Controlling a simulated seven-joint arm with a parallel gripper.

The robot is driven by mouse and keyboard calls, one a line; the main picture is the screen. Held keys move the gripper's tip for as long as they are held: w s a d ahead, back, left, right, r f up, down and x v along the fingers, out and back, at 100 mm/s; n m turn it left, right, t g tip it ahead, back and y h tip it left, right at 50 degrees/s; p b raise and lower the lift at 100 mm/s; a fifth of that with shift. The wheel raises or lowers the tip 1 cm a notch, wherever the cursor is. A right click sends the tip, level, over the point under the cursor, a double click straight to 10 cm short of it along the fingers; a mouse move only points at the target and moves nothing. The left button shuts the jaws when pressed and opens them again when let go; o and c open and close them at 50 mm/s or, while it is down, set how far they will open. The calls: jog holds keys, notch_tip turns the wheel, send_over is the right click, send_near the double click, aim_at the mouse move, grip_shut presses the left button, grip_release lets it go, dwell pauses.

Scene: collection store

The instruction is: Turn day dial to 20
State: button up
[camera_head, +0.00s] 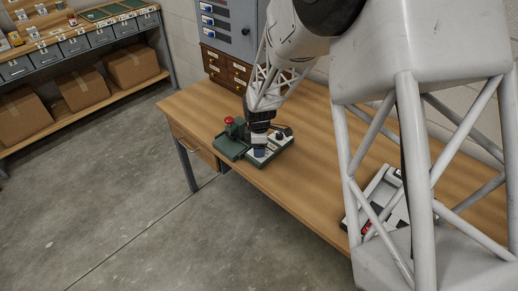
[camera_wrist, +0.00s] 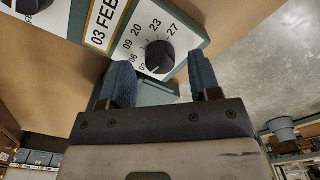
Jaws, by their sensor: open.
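The day dial (camera_wrist: 159,57) is a round black knob on a white face plate with printed numbers around it, among them 09, 20, 23 and 27. A faint light mark shows at its lower left; I cannot read its exact setting. Beside it a window strip (camera_wrist: 102,22) reads 03 FEB. My gripper (camera_wrist: 162,75) is open, its two blue fingers apart on either side of the knob in the picture. Neither finger visibly touches it; depth is unclear. In the head view my gripper (camera_head: 260,152) is low over the green-based date device (camera_head: 232,150) and hides part of it.
A red button (camera_head: 229,121) stands at the device's left. Another black knob (camera_wrist: 28,5) shows at the wrist view's upper left. A wooden drawer cabinet (camera_head: 225,70) stands behind. Another device (camera_head: 385,188) lies at the right of the wooden table (camera_head: 310,168). Table between them is clear.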

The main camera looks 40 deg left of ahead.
jog(key=shift+f, duration=0.6)
jog(key=c, duration=0.9)
